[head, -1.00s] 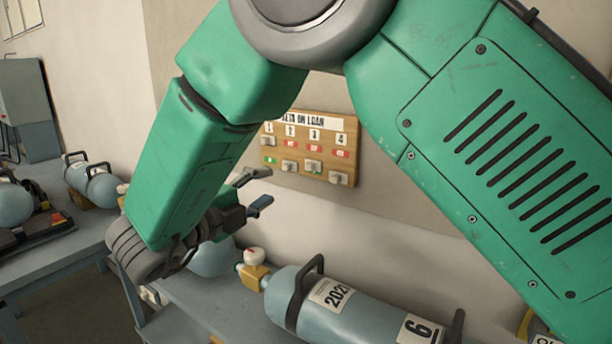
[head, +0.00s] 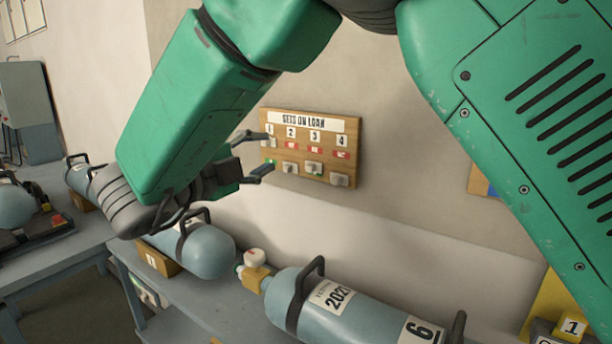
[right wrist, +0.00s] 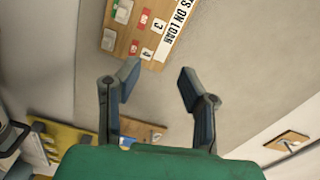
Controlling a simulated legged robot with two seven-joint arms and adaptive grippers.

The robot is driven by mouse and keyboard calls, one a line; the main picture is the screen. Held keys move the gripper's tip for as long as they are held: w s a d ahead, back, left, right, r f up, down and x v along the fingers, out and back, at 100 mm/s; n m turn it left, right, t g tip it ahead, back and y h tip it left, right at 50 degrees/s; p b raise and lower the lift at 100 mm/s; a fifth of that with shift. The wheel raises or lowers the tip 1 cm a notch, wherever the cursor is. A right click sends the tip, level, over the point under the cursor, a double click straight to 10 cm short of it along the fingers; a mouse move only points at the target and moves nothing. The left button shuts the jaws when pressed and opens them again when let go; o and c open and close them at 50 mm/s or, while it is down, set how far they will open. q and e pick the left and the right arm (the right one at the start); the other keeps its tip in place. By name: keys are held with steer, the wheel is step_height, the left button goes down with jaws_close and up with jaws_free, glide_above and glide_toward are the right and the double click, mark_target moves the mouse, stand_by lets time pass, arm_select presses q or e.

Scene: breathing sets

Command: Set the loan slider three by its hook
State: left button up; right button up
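The wooden SETS ON LOAN board (head: 350,130) hangs on the wall with columns numbered 1 to 4. Slider three (head: 313,167) is a pale block low in its column, below a red label; a little green shows beside it. It also shows near the top of the right wrist view (right wrist: 122,12). Any hook on it is too small to make out. My right gripper (head: 257,155) is open and empty near the board's left edge in the head view. In the right wrist view its fingers (right wrist: 158,82) stand apart below the board. My left gripper is not in view.
Slider two (head: 289,167) and slider four (head: 339,180) flank slider three. Below, a grey-blue cylinder (head: 390,315) marked 6 and another cylinder (head: 205,250) lie on the bench. A yellow stand (head: 550,305) is at lower right. The wall between board and bench is clear.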

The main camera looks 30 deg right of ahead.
mark_target(308, 169)
step_height(308, 169, down, 7)
steer(key=n+b, duration=0.3)
steer(key=n, duration=1.3)
steer(key=x, duration=0.9)
steer(key=p+x, duration=0.1)
steer(key=x, duration=0.4)
steer(key=shift+w+d+f, duration=0.1)
steer(key=shift+w+f, duration=0.05)
steer(key=shift+w, duration=0.2)
jaws_close()
